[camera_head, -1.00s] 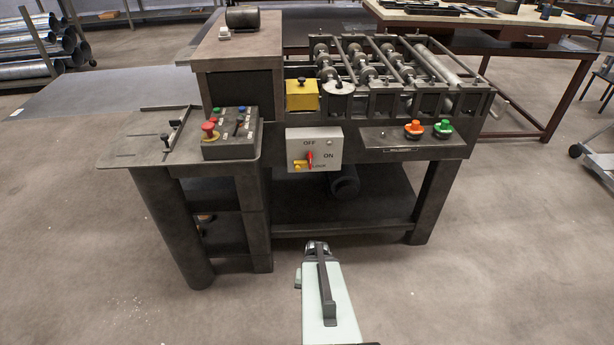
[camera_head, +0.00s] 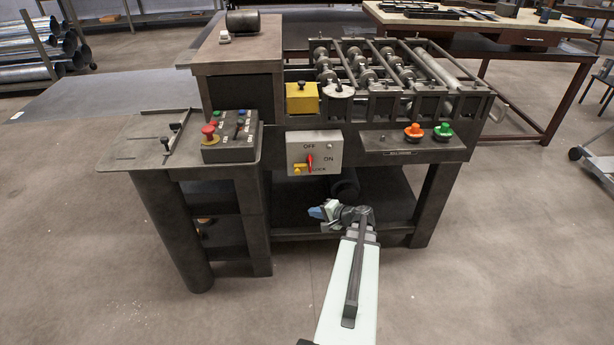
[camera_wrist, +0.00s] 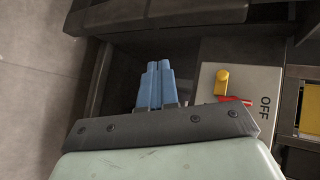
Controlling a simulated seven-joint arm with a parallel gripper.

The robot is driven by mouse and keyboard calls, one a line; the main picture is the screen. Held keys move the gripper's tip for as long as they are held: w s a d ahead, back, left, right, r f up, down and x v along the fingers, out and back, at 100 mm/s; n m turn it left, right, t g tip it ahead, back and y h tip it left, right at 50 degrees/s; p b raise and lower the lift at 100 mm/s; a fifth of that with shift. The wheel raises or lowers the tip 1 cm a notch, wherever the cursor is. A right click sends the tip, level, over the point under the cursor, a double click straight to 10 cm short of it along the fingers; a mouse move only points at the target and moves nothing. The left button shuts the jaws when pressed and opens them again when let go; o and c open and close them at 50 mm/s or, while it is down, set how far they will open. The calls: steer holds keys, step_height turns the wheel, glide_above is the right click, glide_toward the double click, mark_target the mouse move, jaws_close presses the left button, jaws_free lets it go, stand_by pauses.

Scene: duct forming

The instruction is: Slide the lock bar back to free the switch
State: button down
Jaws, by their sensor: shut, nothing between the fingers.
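The grey switch box (camera_head: 328,146) is on the front of the machine, marked OFF and ON. Its red switch handle (camera_head: 309,160) stands near the middle, with the yellow lock bar (camera_head: 299,168) at its lower left beside the LOCK label. In the wrist view the yellow lock piece (camera_wrist: 222,82) is right of my fingers, with part of the red handle (camera_wrist: 236,100) next to it, partly hidden by my gripper's body. My gripper (camera_head: 316,212), with blue fingers, is shut and empty below the box, apart from the lock bar. Its fingers (camera_wrist: 158,68) lie side by side.
A control panel with a red emergency button (camera_head: 209,132) sits at left. Orange (camera_head: 413,131) and green (camera_head: 442,132) buttons are at right. The floor in front is clear.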

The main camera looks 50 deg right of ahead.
steer(key=w+d+r+m+t+h, duration=0.1)
steer(key=d+r+m+t+h, duration=0.1)
steer(key=d+r, duration=0.4)
steer(key=t+h, duration=0.1)
steer(key=h, duration=0.1)
steer(key=shift+w+r+t+h, duration=0.3)
steer(key=shift+w+t, duration=0.1)
steer(key=shift+d, duration=0.1)
steer(key=shift+w, duration=0.1)
glide_toward(299, 169)
steer(key=x, duration=0.4)
steer(key=shift+w, duration=0.25)
